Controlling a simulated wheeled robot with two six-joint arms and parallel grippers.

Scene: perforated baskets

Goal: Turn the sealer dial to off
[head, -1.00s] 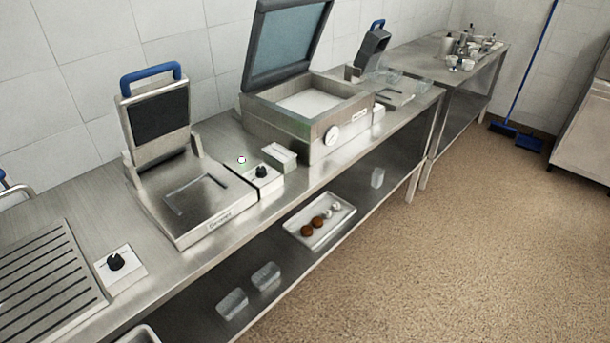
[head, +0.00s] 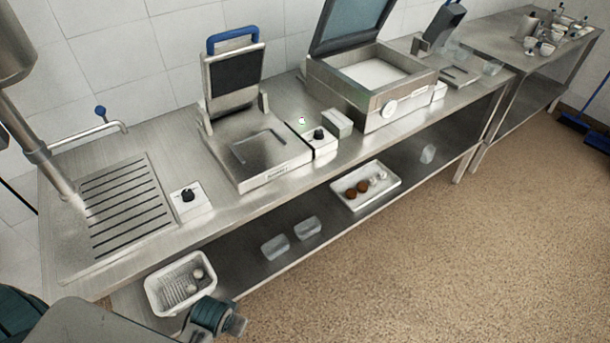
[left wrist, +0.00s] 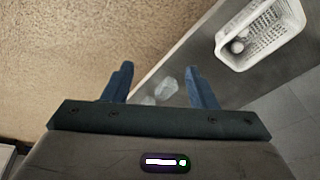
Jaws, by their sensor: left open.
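Which machine is the sealer I cannot tell for sure. A steel machine with a raised, glazed lid (head: 345,22) has a round white dial or gauge (head: 390,109) on its front. Left of it, a press with a blue handle (head: 232,38) stands open. A black knob on a white box (head: 319,136) sits at the press's right side. Another black knob on a white box (head: 188,197) sits by the slotted drain. The knob settings are too small to read. My left gripper (left wrist: 157,70) is open and empty, apart from the counter's fixtures. My right gripper is not in view.
A white perforated basket (head: 150,291) holding round items is at the lower left; it also shows in the left wrist view (left wrist: 222,45). A tray (head: 394,189) and clear containers (head: 274,247) are on the lower shelf. Open floor lies in front.

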